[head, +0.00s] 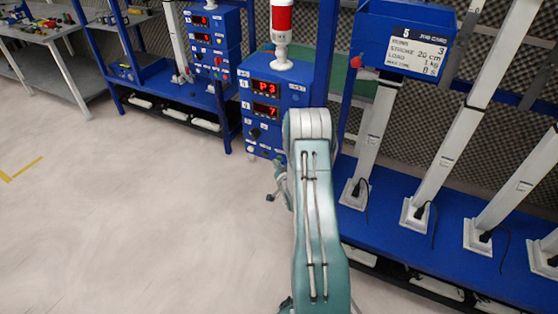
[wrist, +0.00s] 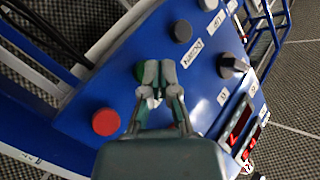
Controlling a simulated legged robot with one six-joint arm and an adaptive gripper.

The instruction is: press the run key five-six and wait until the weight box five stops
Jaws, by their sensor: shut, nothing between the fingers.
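The blue control box (head: 294,95) stands mid-view in the head view, with red displays reading P3 and 7. My arm hides part of it. In the wrist view its panel (wrist: 85,85) carries a red button (wrist: 105,122), a dark button (wrist: 182,31) and a black knob (wrist: 232,67). A dark green round key (wrist: 140,71) is partly covered by my fingertips. My gripper (wrist: 157,84) is shut and empty over this key; contact cannot be told.
A red-topped signal lamp (head: 281,25) stands on the control box. White columns (head: 440,150) rise from the blue rack base (head: 390,205) at right. Another control box (head: 212,40) stands further left. The pale floor (head: 130,220) at left is clear.

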